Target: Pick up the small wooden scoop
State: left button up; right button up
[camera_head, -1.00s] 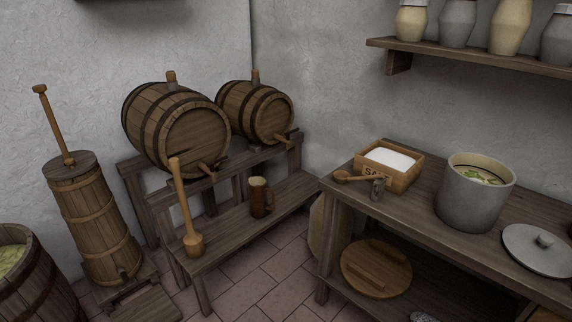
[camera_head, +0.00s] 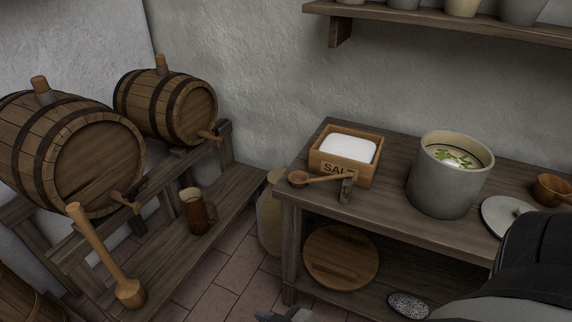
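The small wooden scoop (camera_head: 322,180) lies near the left front edge of the wooden table, in front of the salt box (camera_head: 330,167). Its round bowl points left. Its handle runs right to a small grey upright piece (camera_head: 346,191), and I cannot tell whether it rests on it. A dark grey tip (camera_head: 287,315) at the bottom edge looks like part of my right gripper, mostly cut off, so its opening is hidden. It is well below and apart from the scoop. My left gripper is not in view.
A grey pot (camera_head: 441,190) with greens stands right of the salt box. A pale lid (camera_head: 500,213) and a wooden cup (camera_head: 552,188) are farther right. A round wooden board (camera_head: 340,257) is below the tabletop. Barrels and a mug (camera_head: 196,214) stand left.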

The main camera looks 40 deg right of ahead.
aim_at(298, 179)
jog(key=z, duration=0.4)
jog(key=i, duration=0.9)
jog(key=z, duration=0.65)
